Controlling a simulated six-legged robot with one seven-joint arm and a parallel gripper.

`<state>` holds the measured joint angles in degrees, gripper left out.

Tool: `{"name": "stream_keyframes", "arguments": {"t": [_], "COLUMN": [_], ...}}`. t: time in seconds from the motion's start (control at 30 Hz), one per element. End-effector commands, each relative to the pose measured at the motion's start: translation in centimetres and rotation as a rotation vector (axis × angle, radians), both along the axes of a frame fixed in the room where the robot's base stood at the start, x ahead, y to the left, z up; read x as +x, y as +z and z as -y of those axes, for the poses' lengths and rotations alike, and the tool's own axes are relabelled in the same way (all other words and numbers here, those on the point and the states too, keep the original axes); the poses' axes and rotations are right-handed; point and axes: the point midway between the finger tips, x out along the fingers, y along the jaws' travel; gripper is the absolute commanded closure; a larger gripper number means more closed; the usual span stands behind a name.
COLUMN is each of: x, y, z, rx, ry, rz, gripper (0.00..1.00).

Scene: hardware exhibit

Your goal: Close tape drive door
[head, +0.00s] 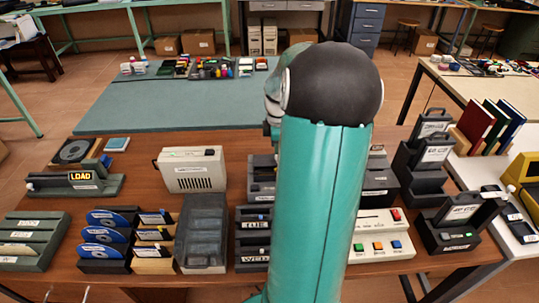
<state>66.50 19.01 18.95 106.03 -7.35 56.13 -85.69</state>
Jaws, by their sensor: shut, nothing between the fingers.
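My arm rises through the middle of the view, and its upper end hides whatever lies beyond it. My gripper does not show. I cannot tell for certain which unit is the tape drive. A black unit with a tilted, labelled front panel (459,212) stands at the right end of the brown table; a small green light shows low on it. A similar black unit (434,154) stands behind it, with a raised labelled panel. Another dark unit (376,183) is partly hidden by my arm. A low dark unit marked LOAD (82,178) sits at the left.
The brown table (138,190) also holds a pale box with vents (192,170), disc racks (103,236), a grey translucent-lidded case (203,233) and a cream button panel (381,243). A side table (484,171) with upright books stands right. A green mat (180,106) lies beyond.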

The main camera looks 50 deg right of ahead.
Motion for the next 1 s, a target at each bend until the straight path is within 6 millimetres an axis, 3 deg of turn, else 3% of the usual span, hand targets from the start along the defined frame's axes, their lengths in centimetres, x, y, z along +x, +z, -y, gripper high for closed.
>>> {"name": "stream_keyframes", "arguments": {"t": [1.0], "x": [-1.2], "y": [0.0], "z": [-1.4], "rx": [0.001], "ry": [0.0], "rz": [0.0], "gripper": [1.0]}}
